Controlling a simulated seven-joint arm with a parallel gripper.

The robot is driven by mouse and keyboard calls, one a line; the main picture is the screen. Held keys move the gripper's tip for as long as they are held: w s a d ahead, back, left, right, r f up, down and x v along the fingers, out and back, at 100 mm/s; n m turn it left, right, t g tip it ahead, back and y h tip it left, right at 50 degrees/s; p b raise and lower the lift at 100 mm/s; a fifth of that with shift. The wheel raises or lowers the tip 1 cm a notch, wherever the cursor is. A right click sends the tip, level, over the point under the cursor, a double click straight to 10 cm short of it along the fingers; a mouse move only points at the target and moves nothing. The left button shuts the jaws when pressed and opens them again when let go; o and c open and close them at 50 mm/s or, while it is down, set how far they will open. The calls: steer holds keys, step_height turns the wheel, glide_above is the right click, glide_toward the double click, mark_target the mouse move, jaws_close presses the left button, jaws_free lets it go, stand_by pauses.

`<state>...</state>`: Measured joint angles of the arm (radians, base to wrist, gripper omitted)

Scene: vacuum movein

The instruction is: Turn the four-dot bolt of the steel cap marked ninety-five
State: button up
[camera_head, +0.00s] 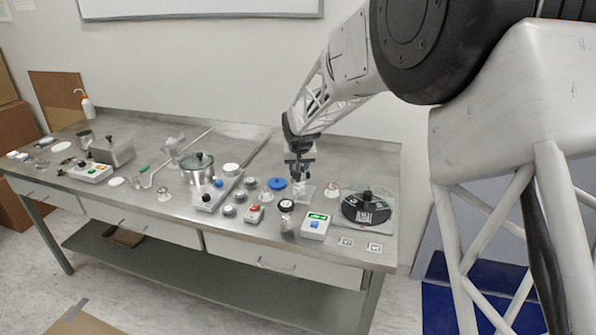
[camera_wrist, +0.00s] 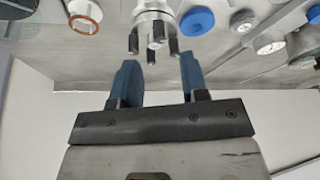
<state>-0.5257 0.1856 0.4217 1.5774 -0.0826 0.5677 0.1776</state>
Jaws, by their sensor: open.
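A steel cap-like fitting (camera_wrist: 152,14) with several dark-ended posts or bolts shows at the top of the wrist view, partly cut off by the frame. The dots on its bolts and any number on it are too small to read. My gripper (camera_wrist: 160,78) has two blue fingers spread apart with nothing between them. The bolts appear just beyond the fingertips in the wrist view; I cannot tell whether they touch. In the head view my gripper (camera_head: 301,176) points down over the bench, in front of the fitting, which is mostly hidden there.
A blue disc (camera_head: 277,183) lies beside my gripper, with small round gauges (camera_head: 228,210) left of it. A black round device (camera_head: 366,206) stands to the right. A lidded pot (camera_head: 197,169) is further left.

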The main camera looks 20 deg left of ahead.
steer(key=shift+v, duration=1.25)
steer(key=s+f+m+h, duration=0.1)
steer(key=f+m+h, duration=0.1)
steer(key=s+a+f+m+h, duration=0.1)
steer(key=f+m+h, duration=0.1)
steer(key=s+f+m+t+h, duration=0.1)
steer(key=f+h, duration=0.1)
steer(key=shift+a+m, duration=0.25)
steer(key=shift+m, duration=0.15)
steer(key=shift+a+r+m+t+h, duration=0.2)
steer(key=shift+a+m+t+h, duration=0.55)
steer(key=shift+m+t, duration=0.25)
steer(key=shift+a+r+m+t+h, duration=0.25)
steer(key=shift+a+m+t+h, duration=0.4)
steer(key=shift+a+m+t, duration=0.4)
steer(key=shift+a+r+m+t+h, duration=0.2)
steer(key=shift+a+m+t+h, duration=0.6)
steer(key=shift+m, duration=0.35)
steer(key=shift+d, duration=0.15)
